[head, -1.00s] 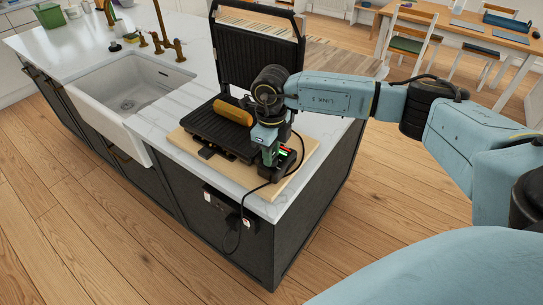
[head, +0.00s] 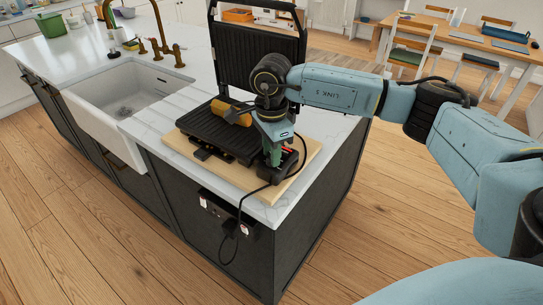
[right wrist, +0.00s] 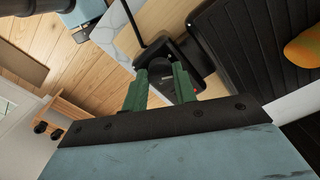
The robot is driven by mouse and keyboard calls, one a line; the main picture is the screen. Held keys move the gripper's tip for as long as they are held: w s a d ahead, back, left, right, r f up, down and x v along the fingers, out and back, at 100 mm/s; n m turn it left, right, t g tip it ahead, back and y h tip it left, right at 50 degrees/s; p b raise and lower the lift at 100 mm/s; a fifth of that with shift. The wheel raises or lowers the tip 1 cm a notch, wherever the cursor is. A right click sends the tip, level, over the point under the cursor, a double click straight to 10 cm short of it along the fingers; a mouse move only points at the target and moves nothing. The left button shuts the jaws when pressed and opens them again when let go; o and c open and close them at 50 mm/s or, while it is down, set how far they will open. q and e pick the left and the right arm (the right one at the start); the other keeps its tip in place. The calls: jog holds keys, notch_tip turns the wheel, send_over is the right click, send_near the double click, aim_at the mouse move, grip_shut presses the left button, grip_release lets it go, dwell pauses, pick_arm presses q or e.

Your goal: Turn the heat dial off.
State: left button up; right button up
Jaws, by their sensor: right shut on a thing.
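An open black contact grill (head: 222,138) stands on a wooden board (head: 262,196) at the counter corner, with its ribbed lid (head: 255,48) upright. A yellow-orange food item (head: 222,108) lies on its lower plate and also shows in the right wrist view (right wrist: 305,47). My right gripper (head: 272,158) points down at the grill's front right corner, by the black control housing (right wrist: 182,58). Its green fingers (right wrist: 160,85) are closed around a small dark part, apparently the heat dial (right wrist: 163,88), mostly hidden between them. The dial's setting cannot be read. My left gripper is out of view.
A black cord (head: 242,205) runs from the grill to a socket panel (head: 216,208) on the island's side. A white sink (head: 115,108) with a brass tap (head: 165,35) lies to the left. The wooden floor in front is clear.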

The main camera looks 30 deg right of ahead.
jog(key=n+b, duration=0.2)
jog(key=n, duration=0.2)
jog(key=shift+n, duration=0.3)
jog(key=shift+n+b, duration=1.05)
jog(key=shift+n, duration=0.95)
jog(key=shift+r, duration=0.1)
jog(key=o, duration=1)
jog(key=shift+c, duration=0.2)
notch_tip(320, 180, up, 13)
jog(key=shift+r, duration=0.15)
